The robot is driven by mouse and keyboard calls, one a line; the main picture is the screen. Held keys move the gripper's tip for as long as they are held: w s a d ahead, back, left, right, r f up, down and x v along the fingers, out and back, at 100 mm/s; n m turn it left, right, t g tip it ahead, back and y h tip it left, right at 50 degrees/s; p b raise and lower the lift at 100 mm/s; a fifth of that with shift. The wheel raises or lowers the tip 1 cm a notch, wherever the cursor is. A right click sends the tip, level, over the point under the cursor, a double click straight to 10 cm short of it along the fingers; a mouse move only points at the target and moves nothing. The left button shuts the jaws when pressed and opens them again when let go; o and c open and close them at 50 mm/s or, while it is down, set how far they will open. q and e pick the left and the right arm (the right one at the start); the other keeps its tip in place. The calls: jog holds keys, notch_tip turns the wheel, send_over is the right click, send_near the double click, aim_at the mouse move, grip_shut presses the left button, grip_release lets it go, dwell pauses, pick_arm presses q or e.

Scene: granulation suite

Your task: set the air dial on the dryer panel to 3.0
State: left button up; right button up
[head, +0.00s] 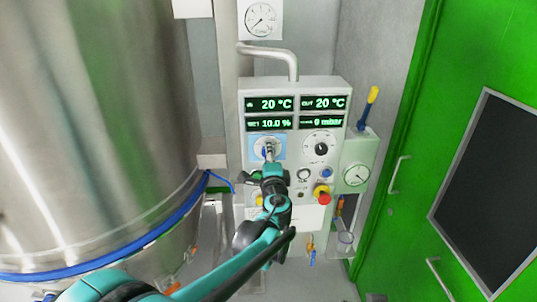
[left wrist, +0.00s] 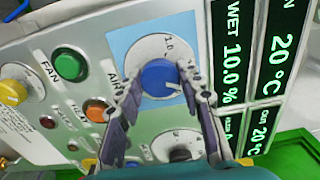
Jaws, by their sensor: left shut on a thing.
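The dryer panel (head: 295,90) is a pale box with lit displays reading 20 °C, 20 °C, 10.0 % and 0 mbar. The air dial (left wrist: 158,78) is a blue knob on a white scale over a light blue square. A white pointer line shows on the knob; I cannot read its exact value. My left gripper (left wrist: 155,95) is shut on the knob, one finger on each side. In the head view the left gripper (head: 268,153) reaches up from below and covers much of the dial. My right gripper is not in view.
A second, black dial (head: 320,147) sits right of the air dial. Below are small buttons and a red emergency stop (head: 322,195). A large steel vessel (head: 95,130) stands at the left. A green door (head: 405,140) is at the right, and a pipe (head: 270,52) runs above the panel.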

pick_arm(q)
jog(key=m, duration=0.6)
jog(key=shift+m, duration=0.4)
dwell(0.3)
jog(key=o, duration=1.2)
jog(key=shift+c, duration=0.2)
jog(key=s+d, duration=0.2)
jog(key=s, duration=0.9)
jog(key=shift+s, duration=0.4)
jog(key=shift+a+f, duration=0.1)
